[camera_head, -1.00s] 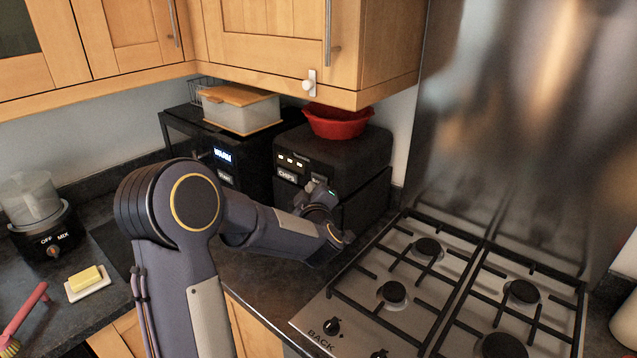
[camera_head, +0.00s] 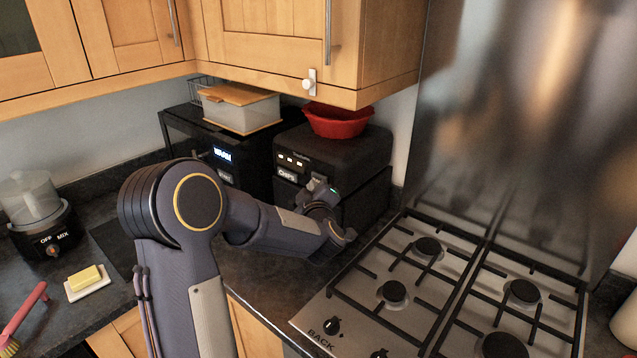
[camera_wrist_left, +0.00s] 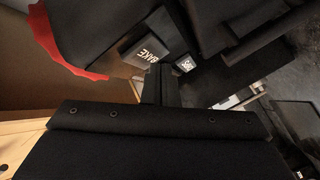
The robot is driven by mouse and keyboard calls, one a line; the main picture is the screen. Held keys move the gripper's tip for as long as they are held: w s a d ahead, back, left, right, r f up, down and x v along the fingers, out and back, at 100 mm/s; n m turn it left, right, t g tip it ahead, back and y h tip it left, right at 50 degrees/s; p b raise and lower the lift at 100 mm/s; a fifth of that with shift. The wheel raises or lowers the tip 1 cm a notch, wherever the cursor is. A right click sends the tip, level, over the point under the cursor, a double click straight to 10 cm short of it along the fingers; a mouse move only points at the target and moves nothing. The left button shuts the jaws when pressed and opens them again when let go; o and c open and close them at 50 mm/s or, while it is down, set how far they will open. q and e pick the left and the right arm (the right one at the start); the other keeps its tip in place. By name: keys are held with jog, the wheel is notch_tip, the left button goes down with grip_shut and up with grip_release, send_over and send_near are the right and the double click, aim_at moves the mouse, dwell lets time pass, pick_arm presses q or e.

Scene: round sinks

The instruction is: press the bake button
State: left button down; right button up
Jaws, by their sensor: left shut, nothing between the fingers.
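The black air fryer (camera_head: 345,153) stands in the counter corner, with a row of lit marks and labelled buttons on its front. The bake button (camera_wrist_left: 146,50) shows in the left wrist view as a dark block with white "BAKE" lettering. My right gripper is out of view.
A red bowl (camera_head: 337,121) sits on top of the air fryer. A black oven (camera_head: 240,158) with a lidded box (camera_head: 240,108) on it stands at left. The gas hob (camera_head: 450,285) is at right. A wooden cupboard (camera_head: 285,50) hangs above.

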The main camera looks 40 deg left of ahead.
pick_arm(q)
jog(key=shift+w, duration=0.6)
dwell(0.7)
jog(key=shift+s, duration=0.1)
jog(key=shift+s+b, duration=0.45)
jog(key=shift+s, duration=0.3)
jog(key=s, duration=0.1)
jog(key=s+b, duration=0.1)
jog(key=s, duration=0.3)
jog(key=shift+a+b, duration=0.25)
jog(key=shift+b, duration=0.1)
dwell(0.8)
